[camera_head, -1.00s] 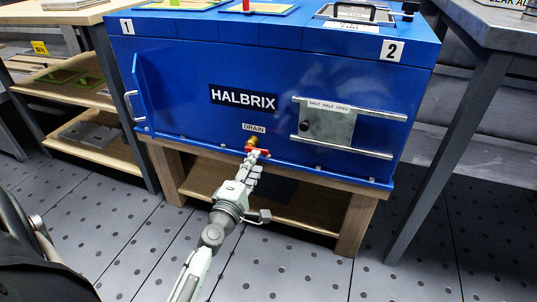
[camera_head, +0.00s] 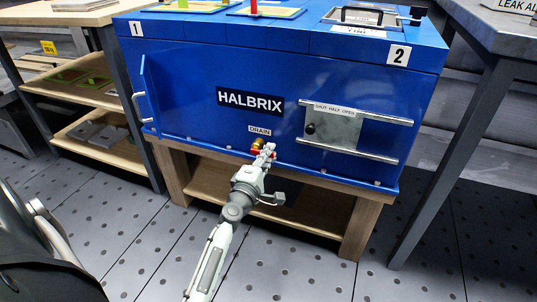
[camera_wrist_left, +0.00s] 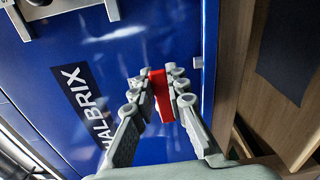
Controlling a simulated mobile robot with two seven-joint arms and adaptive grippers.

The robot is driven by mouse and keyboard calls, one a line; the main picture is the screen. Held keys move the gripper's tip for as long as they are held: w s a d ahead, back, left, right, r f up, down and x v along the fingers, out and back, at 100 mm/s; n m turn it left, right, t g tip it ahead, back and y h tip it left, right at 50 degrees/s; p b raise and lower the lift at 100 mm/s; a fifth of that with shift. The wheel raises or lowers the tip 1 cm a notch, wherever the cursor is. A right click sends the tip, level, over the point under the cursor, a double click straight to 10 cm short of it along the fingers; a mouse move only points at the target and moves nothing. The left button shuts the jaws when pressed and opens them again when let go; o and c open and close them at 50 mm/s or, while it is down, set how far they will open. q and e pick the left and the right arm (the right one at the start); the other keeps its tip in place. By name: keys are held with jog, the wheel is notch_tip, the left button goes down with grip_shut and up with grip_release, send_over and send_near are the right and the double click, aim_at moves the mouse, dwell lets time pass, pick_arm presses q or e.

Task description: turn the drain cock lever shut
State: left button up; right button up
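The drain cock is low on the front of the blue HALBRIX housing, under the DRAIN label (camera_head: 260,131). Its brass body (camera_head: 258,142) sticks out, with a red lever (camera_head: 255,151) lying roughly crosswise along the panel. My left gripper (camera_head: 267,150) is at the lever and covers part of it in the head view. In the left wrist view the red lever (camera_wrist_left: 160,96) lies between the two fingers (camera_wrist_left: 162,88), which appear to press on it from both sides. The brass body is hidden there. My right gripper is not in view.
The blue housing (camera_head: 200,75) stands on a wooden stand (camera_head: 360,215). A sliding plate with rails (camera_head: 340,130) is right of the drain, a handled door (camera_head: 143,90) at left. Shelves (camera_head: 100,150) stand left and a grey bench (camera_head: 490,40) right. Floor in front is clear.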

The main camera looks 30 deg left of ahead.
pick_arm(q)
jog(key=shift+f, duration=0.1)
grip_shut()
jog(key=shift+f+m, duration=0.1)
jog(key=shift+m, duration=0.4)
jog(key=o, duration=0.7)
grip_release()
jog(key=shift+o, duration=0.2)
jog(key=v, duration=1.2)
